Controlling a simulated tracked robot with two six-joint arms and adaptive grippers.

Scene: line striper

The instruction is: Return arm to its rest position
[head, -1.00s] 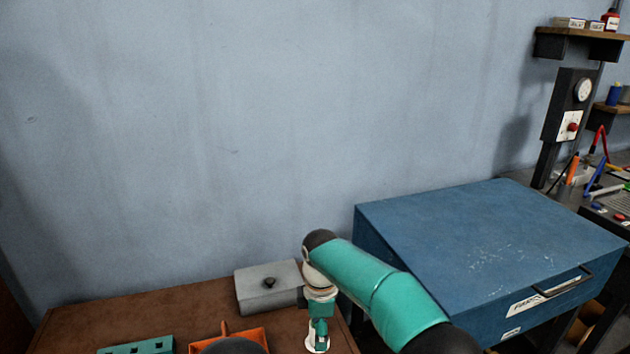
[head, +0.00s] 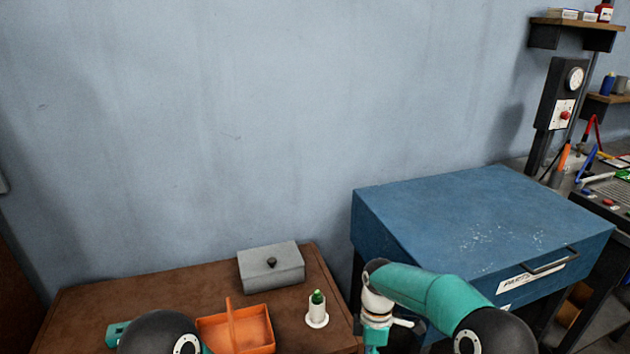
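My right arm comes in from the lower right, a green link with black joints. Its wrist (head: 378,302) hangs just right of the brown table's right edge, in front of the blue chest. The fingers of the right gripper are not clearly visible at the bottom edge. A black joint of my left arm (head: 160,333) shows at the bottom left; the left gripper is not in view. A small white holder with a green top (head: 317,310) stands upright on the brown table, apart from my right arm.
The brown table (head: 180,285) carries a grey lidded box (head: 271,267), an orange divided tray (head: 262,331) and a partly hidden teal piece (head: 117,333). The blue parts chest (head: 470,225) stands at right. A cluttered bench (head: 612,190) and shelf (head: 577,24) lie farther right.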

